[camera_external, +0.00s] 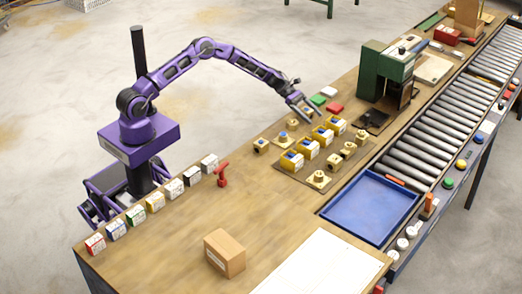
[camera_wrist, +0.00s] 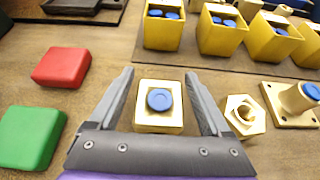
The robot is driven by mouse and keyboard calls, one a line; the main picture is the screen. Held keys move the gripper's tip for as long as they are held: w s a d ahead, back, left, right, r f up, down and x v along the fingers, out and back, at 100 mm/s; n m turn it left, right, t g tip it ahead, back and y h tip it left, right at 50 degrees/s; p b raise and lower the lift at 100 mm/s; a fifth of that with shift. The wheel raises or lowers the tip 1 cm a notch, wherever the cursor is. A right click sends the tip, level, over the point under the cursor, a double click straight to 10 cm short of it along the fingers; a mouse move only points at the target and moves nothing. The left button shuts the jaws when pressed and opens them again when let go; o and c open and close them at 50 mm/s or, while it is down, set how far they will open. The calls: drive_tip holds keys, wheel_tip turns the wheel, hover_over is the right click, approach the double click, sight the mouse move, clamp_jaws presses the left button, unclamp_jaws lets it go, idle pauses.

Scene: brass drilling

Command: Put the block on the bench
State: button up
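My gripper (camera_external: 306,112) is low over the wooden bench (camera_external: 180,235), at its far-left edge. In the wrist view, its two grey fingers (camera_wrist: 159,85) are open. A square brass block (camera_wrist: 145,126) with a round blue top shows between them, with a small gap on each side. Whether the fingertips are down beside it or above it is unclear. In the outside view the block is not clearly seen behind the fingers. A red block (camera_wrist: 62,67) and a green block (camera_wrist: 31,137) lie left of the gripper in the wrist view.
A brass hex nut (camera_wrist: 237,108) is close to the right finger, with a blue-topped flanged brass part (camera_wrist: 288,108) beyond. Several yellow bins (camera_wrist: 163,33) stand ahead. A green machine (camera_external: 375,70), a blue tray (camera_external: 350,220) and a roller conveyor (camera_external: 440,130) are farther right.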

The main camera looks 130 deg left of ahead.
drive_tip(key=shift+r, duration=0.25)
drive_tip(key=p+v, duration=0.1)
drive_tip(key=v, duration=1.1)
drive_tip(key=shift+f, duration=0.1)
